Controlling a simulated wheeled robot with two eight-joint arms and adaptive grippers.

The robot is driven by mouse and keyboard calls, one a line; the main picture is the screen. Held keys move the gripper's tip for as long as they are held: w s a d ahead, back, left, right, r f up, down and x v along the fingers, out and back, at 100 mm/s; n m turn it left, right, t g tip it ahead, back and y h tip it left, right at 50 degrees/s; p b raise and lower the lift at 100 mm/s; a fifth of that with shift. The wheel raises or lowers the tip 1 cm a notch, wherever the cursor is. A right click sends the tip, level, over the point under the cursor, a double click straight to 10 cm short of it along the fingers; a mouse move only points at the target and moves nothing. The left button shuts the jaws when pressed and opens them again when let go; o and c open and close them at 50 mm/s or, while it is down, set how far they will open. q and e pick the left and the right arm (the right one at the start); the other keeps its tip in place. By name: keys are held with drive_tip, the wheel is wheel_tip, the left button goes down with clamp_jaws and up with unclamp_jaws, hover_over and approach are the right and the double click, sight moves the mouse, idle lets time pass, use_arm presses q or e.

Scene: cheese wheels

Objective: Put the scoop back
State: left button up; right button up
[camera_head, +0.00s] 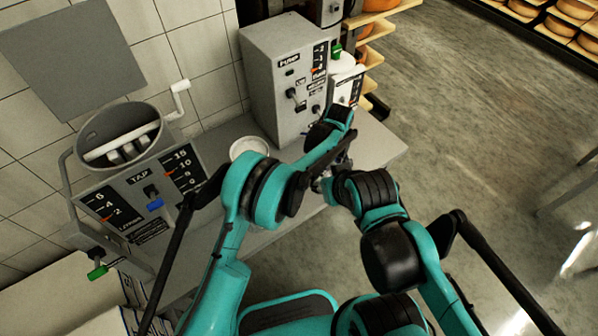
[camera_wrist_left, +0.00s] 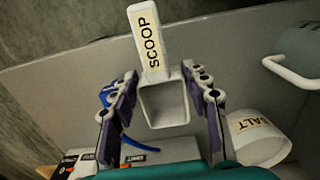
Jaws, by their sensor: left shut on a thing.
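The scoop (camera_wrist_left: 149,50) is pale, with a boxy, hollow end and a flat handle lettered SCOOP. It sits between the two fingers of my left gripper (camera_wrist_left: 160,78), which is shut on it. The handle points up in the left wrist view. In the head view my left gripper (camera_head: 338,163) is over the right part of the grey counter (camera_head: 376,147), partly behind my arms, and I cannot make out the scoop there. A white tub lettered SALT (camera_wrist_left: 262,138) lies low right in the left wrist view. My right gripper cannot be made out.
A grey PUMP box (camera_head: 284,80) stands at the back of the counter. A TAP unit (camera_head: 140,190) with a vat stands at the left. A white round bowl (camera_head: 249,146) is between them. Shelves with cheese wheels (camera_head: 575,10) are far right.

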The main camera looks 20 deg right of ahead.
use_arm(q)
drive_tip(key=w+a+f+b, duration=0.1)
drive_tip(key=a+f, duration=0.1)
drive_tip(key=w+a+f+b, duration=0.1)
drive_tip(key=w+a+f, duration=0.1)
drive_tip(key=a, duration=0.1)
drive_tip(key=w+a+f+b, duration=0.1)
drive_tip(key=w+a+f, duration=0.1)
drive_tip(key=a, duration=0.1)
drive_tip(key=shift+w+a+f, duration=0.1)
drive_tip(key=shift+w, duration=0.15)
drive_tip(key=shift+f+b, duration=0.7)
drive_tip(key=shift+f, duration=1.15)
drive_tip(key=shift+f, duration=0.2)
drive_tip(key=o, duration=1.1)
drive_tip(key=shift+o, duration=0.2)
drive_tip(key=shift+r, duration=0.1)
